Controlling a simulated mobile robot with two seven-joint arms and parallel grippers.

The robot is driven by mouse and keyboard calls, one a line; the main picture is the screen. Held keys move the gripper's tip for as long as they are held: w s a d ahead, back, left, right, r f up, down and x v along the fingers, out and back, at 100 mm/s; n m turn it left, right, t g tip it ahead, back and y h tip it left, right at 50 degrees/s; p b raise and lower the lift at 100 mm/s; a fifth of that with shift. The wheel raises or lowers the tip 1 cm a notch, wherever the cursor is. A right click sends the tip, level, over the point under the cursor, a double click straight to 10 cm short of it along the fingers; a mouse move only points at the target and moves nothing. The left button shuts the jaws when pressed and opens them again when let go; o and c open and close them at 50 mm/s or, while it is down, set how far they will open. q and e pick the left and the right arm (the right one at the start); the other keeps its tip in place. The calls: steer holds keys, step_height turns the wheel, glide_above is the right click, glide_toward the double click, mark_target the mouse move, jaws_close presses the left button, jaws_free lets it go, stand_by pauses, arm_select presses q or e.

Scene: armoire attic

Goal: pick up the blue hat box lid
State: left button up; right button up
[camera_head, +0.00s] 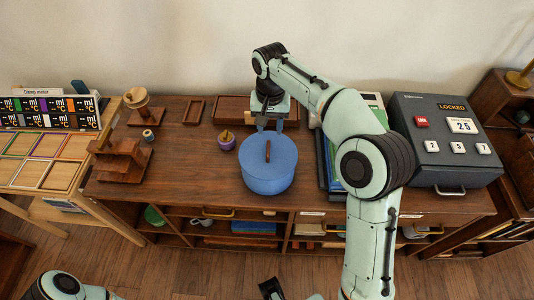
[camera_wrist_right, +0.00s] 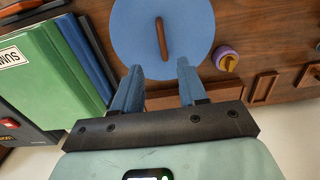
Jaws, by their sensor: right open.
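The blue hat box lid (camera_head: 279,153) with a brown bar handle (camera_head: 268,151) sits on the round blue hat box (camera_head: 268,184) on the wooden cabinet top. The lid also shows in the right wrist view (camera_wrist_right: 190,30), with its handle (camera_wrist_right: 161,39) upright in the picture. My right gripper (camera_head: 269,128) is open and empty, at the far edge of the lid. In the right wrist view its two fingers (camera_wrist_right: 160,75) point toward the lid's rim, short of the handle; I cannot tell whether they touch it. My left gripper cannot be made out; only parts of my arms show at the bottom edge.
Green and blue books (camera_head: 327,160) lie close on the right, beside a dark locked box (camera_head: 445,140). Wooden stands (camera_head: 120,160) are at the left. Shallow trays (camera_head: 232,108) lie behind.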

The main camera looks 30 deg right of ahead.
mark_target(268, 147)
step_height(268, 147, down, 4)
steer(key=shift+w+r, duration=0.1)
steer(key=shift+r, duration=0.15)
steer(key=shift+a+f+b, duration=0.2)
steer(key=shift+f+b, duration=0.45)
steer(key=shift+f, duration=1.95)
jaws_close()
